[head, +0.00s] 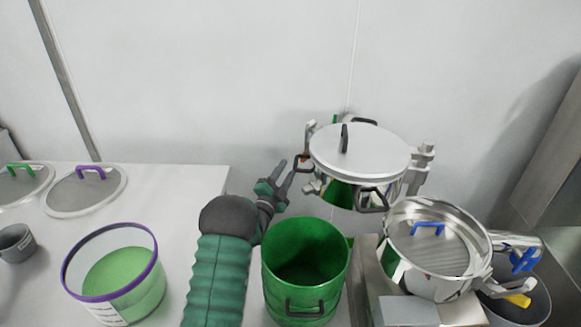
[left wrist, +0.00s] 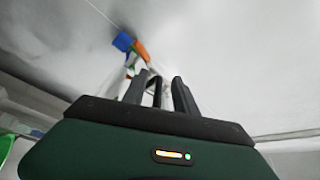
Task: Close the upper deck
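The upper deck appears to be the round steel unit with a flat lid (head: 358,150) and black handles, at the right of centre in the head view. It sits swung to the left of the open steel bowl (head: 437,290), which holds a disc with a blue handle (head: 428,229). My left gripper (head: 286,170) is just left of the upper deck, its fingers apart and seemingly empty. In the left wrist view the two fingers (left wrist: 159,92) stand apart, with a dark loop between or beyond them; I cannot tell whether they touch it. My right gripper is not in view.
A green bucket (head: 304,230) stands below the upper deck, close to my left arm. A purple-rimmed tub (head: 152,293) of green material stands on the white table (head: 190,185), with round lids (head: 88,190) and a grey cup (head: 15,243). A wall is behind.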

